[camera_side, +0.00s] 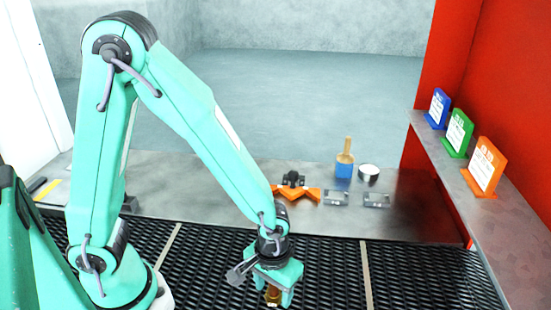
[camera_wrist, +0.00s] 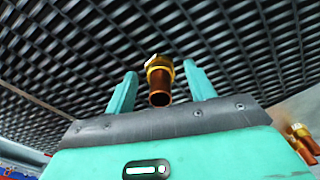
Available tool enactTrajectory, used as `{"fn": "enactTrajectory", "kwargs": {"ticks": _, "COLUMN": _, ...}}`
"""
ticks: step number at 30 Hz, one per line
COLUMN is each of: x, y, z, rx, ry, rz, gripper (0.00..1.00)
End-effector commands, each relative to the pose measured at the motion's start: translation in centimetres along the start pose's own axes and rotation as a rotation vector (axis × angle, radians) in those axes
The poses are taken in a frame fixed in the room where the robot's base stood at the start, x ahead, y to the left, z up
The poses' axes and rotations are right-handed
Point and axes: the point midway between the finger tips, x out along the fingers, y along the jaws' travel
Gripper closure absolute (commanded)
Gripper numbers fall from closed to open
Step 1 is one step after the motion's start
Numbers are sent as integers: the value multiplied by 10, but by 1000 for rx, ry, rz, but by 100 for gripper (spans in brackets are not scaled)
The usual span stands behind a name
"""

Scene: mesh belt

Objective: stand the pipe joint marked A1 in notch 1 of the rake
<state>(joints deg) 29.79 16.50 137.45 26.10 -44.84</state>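A copper and brass pipe joint (camera_wrist: 159,80) stands between the two fingers of my gripper (camera_wrist: 160,72) in the wrist view. A gap shows on each side of it, so my gripper is open around it and not holding it. In the side view my gripper (camera_side: 269,289) points down at the black mesh belt, with the joint (camera_side: 272,296) partly hidden between its fingers. A second brass and copper joint (camera_wrist: 303,141) shows at the right edge of the wrist view. No A1 mark is readable. I cannot identify the rake or its notch 1 for sure.
An orange angular piece with a black part (camera_side: 306,194) lies on the grey ledge behind the belt. Two small grey blocks (camera_side: 336,198), a blue cup with a wooden tool (camera_side: 344,170) and a round tin (camera_side: 368,172) stand right of it. Blue, green and orange signs line the right shelf (camera_side: 492,236).

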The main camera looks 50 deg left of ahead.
Motion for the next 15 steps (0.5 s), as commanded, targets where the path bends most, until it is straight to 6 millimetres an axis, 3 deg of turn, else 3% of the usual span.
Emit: {"fn": "enactTrajectory", "kwargs": {"ticks": 15, "x": -7, "y": 0, "z": 0, "rx": 0, "ry": 2, "rz": 2, "gripper": 46}}
